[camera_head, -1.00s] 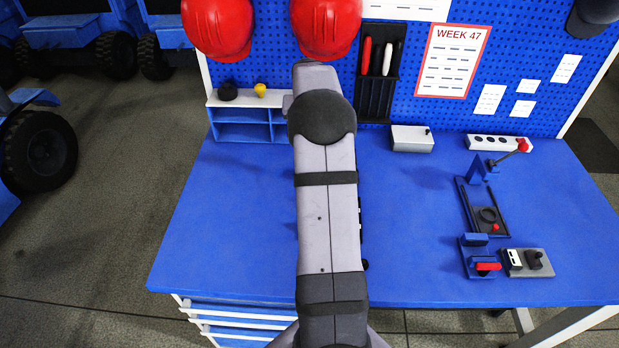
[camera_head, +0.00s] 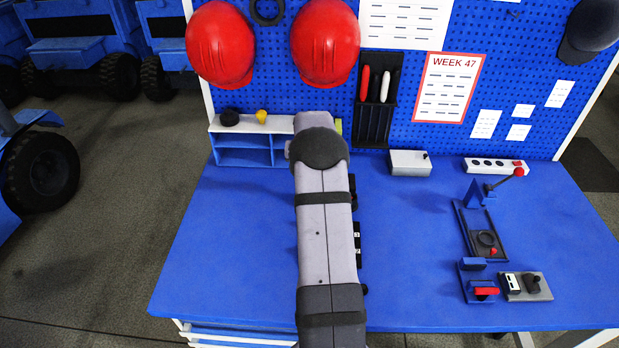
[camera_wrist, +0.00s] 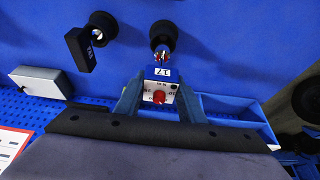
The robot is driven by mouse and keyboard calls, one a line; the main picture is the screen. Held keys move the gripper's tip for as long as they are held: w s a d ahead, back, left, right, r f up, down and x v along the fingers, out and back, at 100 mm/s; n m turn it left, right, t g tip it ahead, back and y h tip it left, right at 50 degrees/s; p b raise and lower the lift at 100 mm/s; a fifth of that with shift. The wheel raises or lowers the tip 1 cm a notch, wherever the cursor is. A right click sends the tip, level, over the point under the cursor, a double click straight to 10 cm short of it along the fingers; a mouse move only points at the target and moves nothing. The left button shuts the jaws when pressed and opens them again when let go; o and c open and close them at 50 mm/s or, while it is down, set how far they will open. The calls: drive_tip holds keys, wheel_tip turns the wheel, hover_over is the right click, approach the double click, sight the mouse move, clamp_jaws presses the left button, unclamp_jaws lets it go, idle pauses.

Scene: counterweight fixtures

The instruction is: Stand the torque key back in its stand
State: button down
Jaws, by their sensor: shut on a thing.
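In the wrist view my gripper (camera_wrist: 160,98) is shut on a small block with a pale, marked face and a red knob, which I take to be the torque key (camera_wrist: 152,88). Just beyond it is a white label reading 17 (camera_wrist: 162,72) and a round black piece (camera_wrist: 163,34); whether these belong to the key or to a stand is unclear. To the left is a black block with a white label (camera_wrist: 80,48), beside a round black part (camera_wrist: 101,25). In the head view my arm hides the gripper and key. Black labelled pieces (camera_head: 357,238) show at the arm's right edge.
A grey box (camera_head: 410,163) and a power strip (camera_head: 495,165) stand at the back. Blue and black fixtures (camera_head: 483,228) with red parts occupy the right. A blue shelf (camera_head: 243,148) is at the back left. The blue bench is clear left of my arm.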

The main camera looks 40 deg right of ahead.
drive_tip(key=shift+f+p, duration=0.75)
drive_tip(key=shift+f, duration=1.15)
drive_tip(key=shift+f+b, duration=0.55)
drive_tip(key=c, duration=1.2)
unclamp_jaws()
